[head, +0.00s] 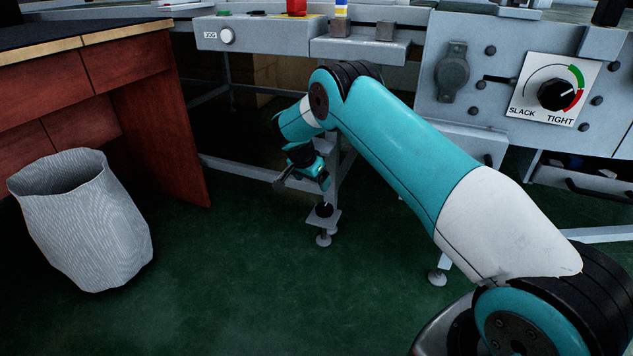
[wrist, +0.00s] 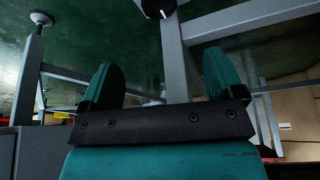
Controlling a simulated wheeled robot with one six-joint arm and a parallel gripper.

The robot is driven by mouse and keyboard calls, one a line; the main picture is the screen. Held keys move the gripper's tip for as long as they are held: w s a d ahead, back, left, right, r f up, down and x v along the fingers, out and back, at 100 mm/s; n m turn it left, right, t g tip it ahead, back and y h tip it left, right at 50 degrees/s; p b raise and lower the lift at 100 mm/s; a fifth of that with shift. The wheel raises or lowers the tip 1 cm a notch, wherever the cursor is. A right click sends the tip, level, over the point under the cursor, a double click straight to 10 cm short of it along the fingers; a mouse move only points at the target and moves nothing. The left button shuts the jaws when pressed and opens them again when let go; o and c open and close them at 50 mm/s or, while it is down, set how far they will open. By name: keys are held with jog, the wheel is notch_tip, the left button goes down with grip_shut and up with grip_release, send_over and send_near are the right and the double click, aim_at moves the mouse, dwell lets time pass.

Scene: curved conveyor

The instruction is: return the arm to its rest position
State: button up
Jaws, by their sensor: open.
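My teal and white arm reaches from the lower right of the head view to the middle, bending down at its elbow. My gripper (head: 288,184) hangs low in front of the conveyor's metal legs, above the green floor. In the wrist view my gripper (wrist: 160,80) shows two teal fingers spread wide apart, with nothing between them but a leg and floor behind. In the head view the fingers are small and partly dark.
The grey conveyor frame (head: 262,33) runs across the back, with a SLACK/TIGHT dial (head: 555,92) at right. A wooden desk (head: 150,110) stands at left. A ribbed grey bin (head: 85,225) stands before it. Green floor (head: 240,290) is clear at the front middle.

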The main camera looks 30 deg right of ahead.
jog(key=shift+s+a+r, duration=0.1)
jog(key=shift+a+r, duration=0.15)
jog(key=shift+r, duration=0.3)
